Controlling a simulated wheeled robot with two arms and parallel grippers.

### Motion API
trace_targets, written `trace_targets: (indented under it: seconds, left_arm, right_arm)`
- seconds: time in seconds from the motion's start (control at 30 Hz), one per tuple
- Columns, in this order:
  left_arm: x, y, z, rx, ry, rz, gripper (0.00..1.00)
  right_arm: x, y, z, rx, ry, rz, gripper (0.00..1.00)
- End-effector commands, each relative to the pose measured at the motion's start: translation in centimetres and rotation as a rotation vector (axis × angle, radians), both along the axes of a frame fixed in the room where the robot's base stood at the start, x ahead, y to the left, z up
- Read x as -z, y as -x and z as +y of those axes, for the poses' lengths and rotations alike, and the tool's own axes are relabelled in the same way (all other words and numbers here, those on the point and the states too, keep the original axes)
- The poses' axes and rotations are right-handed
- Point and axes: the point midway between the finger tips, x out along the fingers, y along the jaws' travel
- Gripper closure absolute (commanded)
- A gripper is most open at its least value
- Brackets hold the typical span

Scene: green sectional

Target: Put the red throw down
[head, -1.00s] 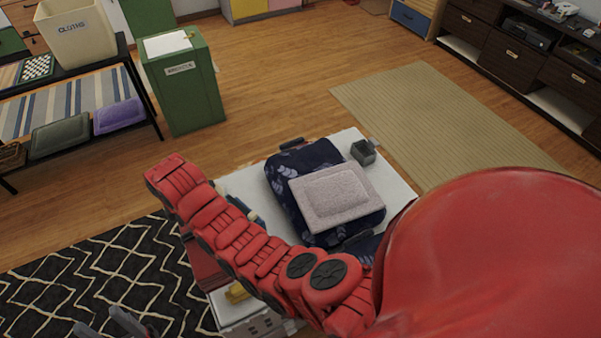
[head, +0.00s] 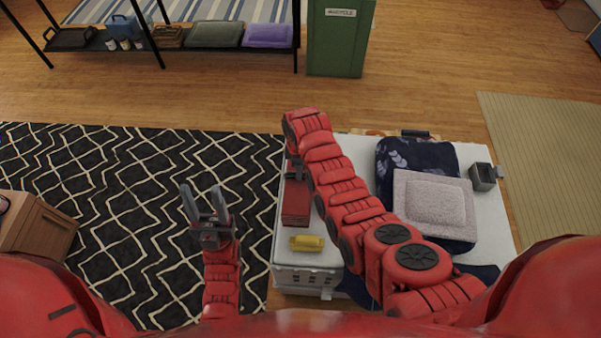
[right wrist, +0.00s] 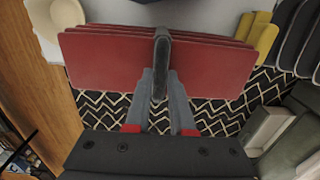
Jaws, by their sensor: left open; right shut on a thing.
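The red throw (head: 296,203) is a folded, layered slab at the left edge of a white-topped unit (head: 325,262). My right gripper (head: 293,172) is shut on it; my arm partly hides the top. I cannot tell whether the throw touches the white top. My left gripper (head: 206,205) is open and empty above the black patterned rug, left of the unit.
A yellow roll (head: 307,243) lies near the unit's front. A dark blue patterned folded cloth (head: 415,156) with a pale cushion (head: 434,205) on it and a small grey box (head: 483,176) occupy its right side. A wooden box (head: 38,228) stands at the far left on the rug (head: 130,190).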

Motion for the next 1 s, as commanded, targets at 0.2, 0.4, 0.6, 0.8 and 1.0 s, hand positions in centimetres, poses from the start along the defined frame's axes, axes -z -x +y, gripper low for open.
trace_targets:
  seconds: [0.2, 0.4, 0.6, 0.8, 1.0]
  left_arm:
    - [-0.6, 0.0, 0.0, 0.000, 0.000, 0.000, 0.50]
    - [-0.6, 0.0, 0.0, 0.000, 0.000, 0.000, 0.50]
    - [-0.6, 0.0, 0.0, 0.000, 0.000, 0.000, 0.50]
    - [-0.6, 0.0, 0.0, 0.000, 0.000, 0.000, 0.50]
    - [-0.2, 0.0, 0.0, 0.000, 0.000, 0.000, 0.50]
  right_arm:
    - [1.0, 0.0, 0.0, 0.001, 0.000, 0.001, 1.00]
    - [2.8, -0.1, 0.1, -0.001, 0.000, 0.001, 1.00]
    - [3.6, 0.0, 0.1, 0.000, -0.002, -0.002, 1.00]
    - [3.6, -0.1, 0.1, 0.000, -0.002, -0.003, 1.00]
    - [4.1, 0.0, 0.0, 0.000, -0.002, -0.002, 0.77]
